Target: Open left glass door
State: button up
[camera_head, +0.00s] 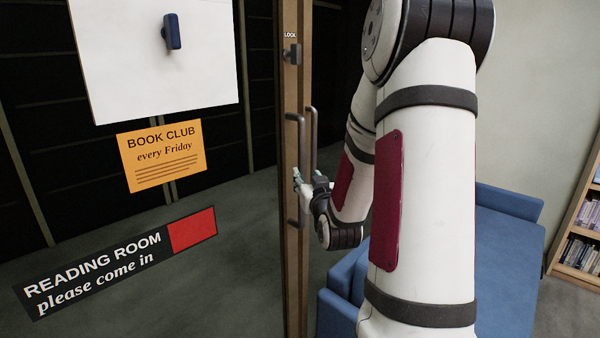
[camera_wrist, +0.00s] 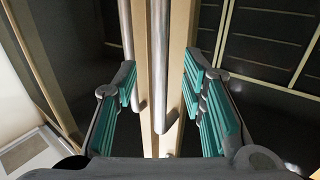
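The left glass door (camera_head: 225,245) fills the left of the head view, with signs on its pane, and looks shut. Its wooden edge carries a grey vertical bar handle (camera_head: 301,150); a second bar handle (camera_head: 314,140) stands close on its right. My gripper (camera_head: 303,186) is at the lower part of the handles, partly hidden by my own arm. In the wrist view my gripper (camera_wrist: 163,95) is open, its teal-padded fingers apart. One handle bar (camera_wrist: 160,65) runs between them, with no clear contact. The other bar (camera_wrist: 127,45) passes by the left fingertip. I cannot tell which bar is which door's.
A lock knob (camera_head: 292,54) sits above the handles. A white panel (camera_head: 155,60), an orange book club sign (camera_head: 162,155) and a reading room sign (camera_head: 115,262) are on the glass. A blue sofa (camera_head: 505,260) and a bookcase (camera_head: 580,235) stand at right.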

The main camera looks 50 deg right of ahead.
aim_at(303, 169)
jog(key=x, duration=0.7)
grip_shut()
